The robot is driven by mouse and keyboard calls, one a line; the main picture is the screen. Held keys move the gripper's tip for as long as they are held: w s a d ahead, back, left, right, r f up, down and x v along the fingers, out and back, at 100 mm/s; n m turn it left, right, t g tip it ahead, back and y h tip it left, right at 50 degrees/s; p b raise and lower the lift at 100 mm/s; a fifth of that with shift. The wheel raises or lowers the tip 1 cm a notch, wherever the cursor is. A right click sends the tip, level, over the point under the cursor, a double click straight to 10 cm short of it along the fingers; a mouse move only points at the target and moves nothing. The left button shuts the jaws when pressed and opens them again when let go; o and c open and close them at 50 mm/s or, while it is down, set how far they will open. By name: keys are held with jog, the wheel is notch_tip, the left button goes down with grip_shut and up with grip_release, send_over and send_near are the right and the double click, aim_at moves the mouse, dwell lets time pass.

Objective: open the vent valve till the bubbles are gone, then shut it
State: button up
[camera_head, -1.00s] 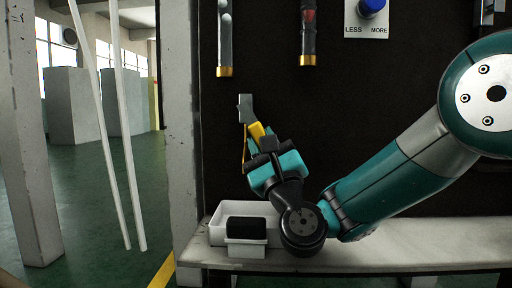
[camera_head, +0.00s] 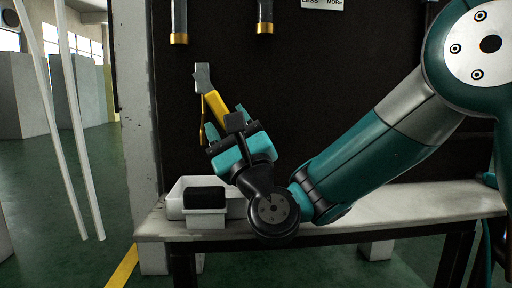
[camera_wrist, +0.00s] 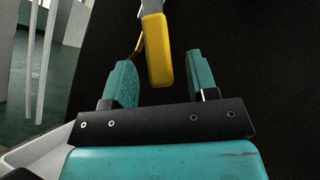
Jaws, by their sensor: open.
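A yellow handle (camera_head: 214,112) hangs from a grey metal bracket (camera_head: 202,77) on the dark panel; I cannot tell whether it is the vent valve. A thin yellow strip hangs beside it. In the wrist view the handle (camera_wrist: 157,50) points down toward my gripper. My gripper (camera_head: 226,128) is open and empty, just below the handle. In the wrist view its two teal fingers (camera_wrist: 160,76) stand on either side of the handle's lower end, apart from it. Two tubes with gold ends, left (camera_head: 179,24) and right (camera_head: 265,14), are cut off at the top. No bubbles show.
A pale bench (camera_head: 400,207) runs below the panel. A white tray (camera_head: 176,207) and a small white box with a black block (camera_head: 206,197) sit at its left end. Two thin white poles (camera_head: 72,110) stand left. A label plate (camera_head: 322,3) is cut off at the top.

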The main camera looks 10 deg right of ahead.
jog(key=s+d+b, duration=0.1)
jog(key=s+d, duration=0.3)
jog(key=s, duration=0.6)
jog(key=shift+s+r, duration=0.1)
